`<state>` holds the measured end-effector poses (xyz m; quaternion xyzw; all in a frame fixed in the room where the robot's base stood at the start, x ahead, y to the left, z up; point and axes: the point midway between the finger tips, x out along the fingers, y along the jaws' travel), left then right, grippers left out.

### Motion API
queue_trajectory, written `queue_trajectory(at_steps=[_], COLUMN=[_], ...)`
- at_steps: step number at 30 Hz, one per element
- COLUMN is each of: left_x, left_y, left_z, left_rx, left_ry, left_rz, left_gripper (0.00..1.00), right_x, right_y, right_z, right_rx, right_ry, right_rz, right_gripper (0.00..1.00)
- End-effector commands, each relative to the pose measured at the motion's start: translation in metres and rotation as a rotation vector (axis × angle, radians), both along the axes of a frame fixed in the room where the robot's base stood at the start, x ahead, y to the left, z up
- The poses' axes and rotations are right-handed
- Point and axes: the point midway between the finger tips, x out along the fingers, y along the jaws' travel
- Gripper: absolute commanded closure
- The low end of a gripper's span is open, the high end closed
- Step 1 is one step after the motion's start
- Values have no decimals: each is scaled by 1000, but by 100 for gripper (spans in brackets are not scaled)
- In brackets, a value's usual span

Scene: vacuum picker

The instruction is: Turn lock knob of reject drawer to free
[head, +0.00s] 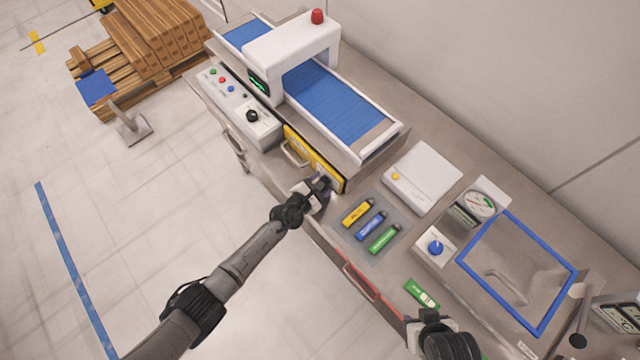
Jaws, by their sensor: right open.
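The yellow-fronted drawer (318,162) is set under the conveyor, with a pale handle (294,154) on its left part. Its front looks flush with the housing. My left gripper (327,184) is at the right end of this yellow front, touching it or very close. A lock knob is not visible there; my gripper covers that spot. Whether the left jaws are open or shut on something is too small to tell. My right gripper (416,326) is open at the bottom of the head view, by the bench's front edge, near a green-and-white card (422,295).
Yellow, blue and green marker-like sticks (370,226) lie on a grey mat right of my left gripper. A control panel with a black knob (252,116) is at left. A blue knob (435,248), a gauge and a blue-framed lid (575,272) are at right. A red-edged drawer (362,282) is below.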

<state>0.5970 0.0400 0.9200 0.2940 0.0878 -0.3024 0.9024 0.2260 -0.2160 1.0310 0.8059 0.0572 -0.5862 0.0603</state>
Motion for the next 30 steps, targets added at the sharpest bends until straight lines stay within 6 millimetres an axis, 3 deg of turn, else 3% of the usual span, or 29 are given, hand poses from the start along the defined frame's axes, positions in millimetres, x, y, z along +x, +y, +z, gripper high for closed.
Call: queue_trajectory(at_steps=[17,30], left_x=[-1,-1], left_y=[-1,2], left_z=[-1,1], left_rx=[-16,-374], left_ry=[16,344], left_rz=[-1,0], left_gripper=[41,41], right_x=[0,0], right_y=[-1,-3], right_z=[-1,-16], right_rx=[-3,-10], right_ry=[1,1], right_rz=[1,6], right_gripper=[57,57])
